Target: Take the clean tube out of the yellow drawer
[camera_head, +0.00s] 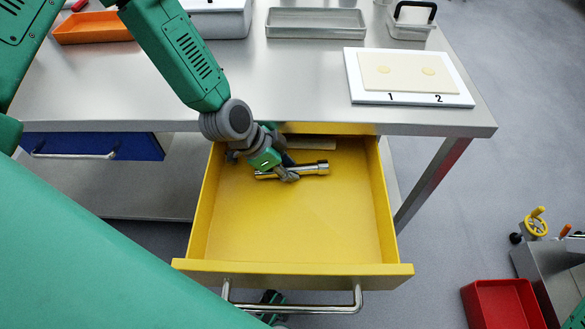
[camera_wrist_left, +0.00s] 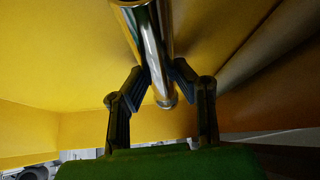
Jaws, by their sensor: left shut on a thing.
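The yellow drawer (camera_head: 300,235) is pulled open below the table. A shiny metal tube (camera_head: 312,169) lies crosswise in the rear part of the drawer. My left gripper (camera_head: 285,172) reaches down into the drawer and is shut on the tube near its left part. In the left wrist view, the tube (camera_wrist_left: 152,45) passes between the two fingertips (camera_wrist_left: 160,78), with yellow drawer walls around it. The head view does not clearly show whether the tube touches the drawer floor. My right gripper is not identifiable in view.
The table's front edge (camera_head: 330,128) overhangs the back of the drawer, close to my left arm. A white board (camera_head: 352,75) marked 1 and 2, a metal tray (camera_head: 315,34) and an orange tray (camera_head: 70,40) stand on the table. A blue drawer (camera_head: 140,145) is at left.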

